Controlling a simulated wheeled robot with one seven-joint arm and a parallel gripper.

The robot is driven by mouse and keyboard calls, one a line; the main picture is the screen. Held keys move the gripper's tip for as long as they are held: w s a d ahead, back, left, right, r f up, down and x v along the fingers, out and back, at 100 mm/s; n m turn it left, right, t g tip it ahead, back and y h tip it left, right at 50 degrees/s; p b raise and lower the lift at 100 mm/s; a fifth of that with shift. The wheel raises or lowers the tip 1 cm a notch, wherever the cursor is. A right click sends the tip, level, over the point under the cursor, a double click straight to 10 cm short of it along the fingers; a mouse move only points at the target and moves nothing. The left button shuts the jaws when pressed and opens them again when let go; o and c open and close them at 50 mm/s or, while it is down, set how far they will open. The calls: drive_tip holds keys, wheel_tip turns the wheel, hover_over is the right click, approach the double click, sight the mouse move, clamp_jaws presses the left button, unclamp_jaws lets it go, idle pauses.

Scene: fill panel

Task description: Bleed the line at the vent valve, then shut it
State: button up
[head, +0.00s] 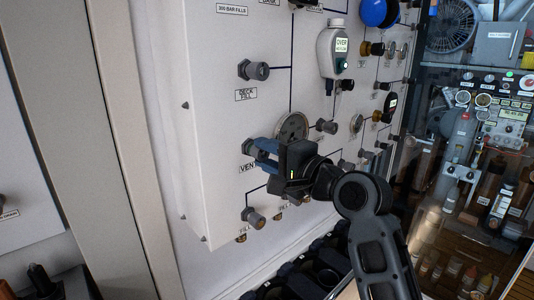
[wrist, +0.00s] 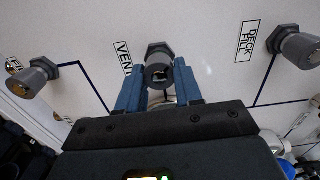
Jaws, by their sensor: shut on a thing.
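The vent valve (wrist: 159,52) is a dark grey fitting with a round knob on the white panel, beside the VENT label (wrist: 124,57). In the head view the valve (head: 246,147) shows just past my fingertips, with its label (head: 247,169) below it, partly covered. My gripper (wrist: 158,75) has its two blue fingers on either side of the knob and is shut on it. In the head view my gripper (head: 262,153) reaches the panel from the right. How far the knob is turned cannot be told.
The deck fill valve (head: 253,70) sits above on the panel (head: 215,100). Another valve (head: 253,217) sits below. A gauge (head: 293,127) is close to my gripper, and a white meter reading OVER (head: 331,55) hangs higher up. Glass-fronted shelving (head: 470,150) stands at right.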

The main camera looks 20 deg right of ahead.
drive_tip(key=m, duration=0.4)
drive_tip(key=shift+f+m, duration=0.1)
drive_tip(key=shift+m, duration=0.2)
drive_tip(key=shift+f+m, duration=0.1)
drive_tip(key=shift+m, duration=2.1)
drive_tip(key=o, duration=1)
drive_tip(key=shift+o, duration=0.2)
drive_tip(key=b+v, duration=0.1)
drive_tip(key=v, duration=0.6)
drive_tip(key=shift+s, duration=0.35)
drive_tip(key=shift+d, duration=0.1)
